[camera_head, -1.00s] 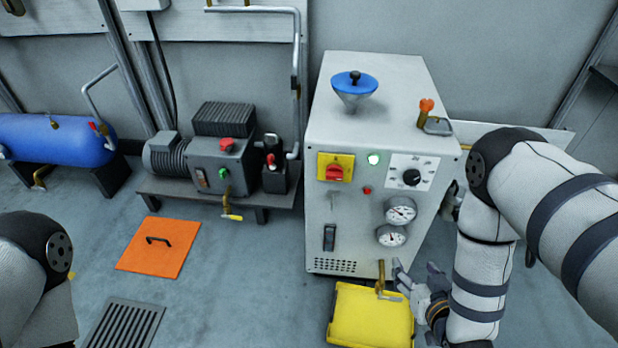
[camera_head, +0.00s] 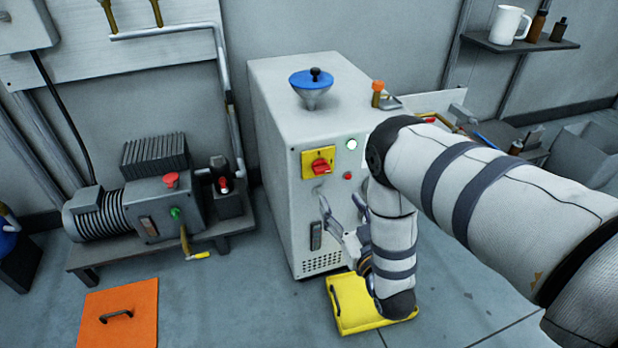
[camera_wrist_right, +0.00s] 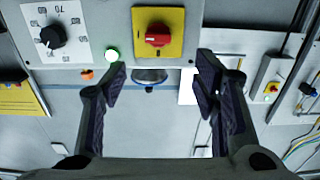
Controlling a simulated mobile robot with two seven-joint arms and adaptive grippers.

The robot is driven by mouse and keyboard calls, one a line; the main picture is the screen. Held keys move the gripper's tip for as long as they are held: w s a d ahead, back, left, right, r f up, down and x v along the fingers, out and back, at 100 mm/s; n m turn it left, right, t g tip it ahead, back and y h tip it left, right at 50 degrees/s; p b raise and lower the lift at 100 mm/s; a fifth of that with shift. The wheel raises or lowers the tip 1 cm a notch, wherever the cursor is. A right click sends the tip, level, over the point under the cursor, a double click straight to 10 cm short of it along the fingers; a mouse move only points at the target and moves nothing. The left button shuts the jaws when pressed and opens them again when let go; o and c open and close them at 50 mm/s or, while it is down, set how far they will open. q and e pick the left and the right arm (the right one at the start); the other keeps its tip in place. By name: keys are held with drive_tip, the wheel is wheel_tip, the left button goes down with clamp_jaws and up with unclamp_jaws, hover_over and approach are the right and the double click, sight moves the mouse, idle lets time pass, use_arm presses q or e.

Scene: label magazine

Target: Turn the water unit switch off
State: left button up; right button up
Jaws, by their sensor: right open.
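The water unit (camera_head: 275,170) is a grey cabinet with a blue-lidded funnel on top. Its switch (camera_head: 321,167) is a red rotary knob on a yellow plate, at the upper left of the front panel. In the right wrist view, which is turned upside down, the red switch (camera_wrist_right: 158,36) shows with its handle lying horizontally across the plate. My right gripper (camera_head: 341,212) is open and empty in front of the panel, below the switch. In the right wrist view, its spread fingers (camera_wrist_right: 160,82) show apart from the knob. My left gripper is out of view.
A lit green lamp (camera_head: 351,144) and a small red button (camera_head: 348,176) sit beside the switch. A black rocker (camera_head: 315,236) is lower on the panel. A yellow case (camera_head: 345,318) lies on the floor in front. A pump (camera_head: 150,205) stands left.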

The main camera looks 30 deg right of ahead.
sight(323, 171)
drive_tip(key=b+x, duration=0.1)
drive_tip(key=x, duration=1.1)
drive_tip(key=shift+d, duration=0.15)
drive_tip(key=shift+c, duration=0.2)
drive_tip(key=c, duration=1.1)
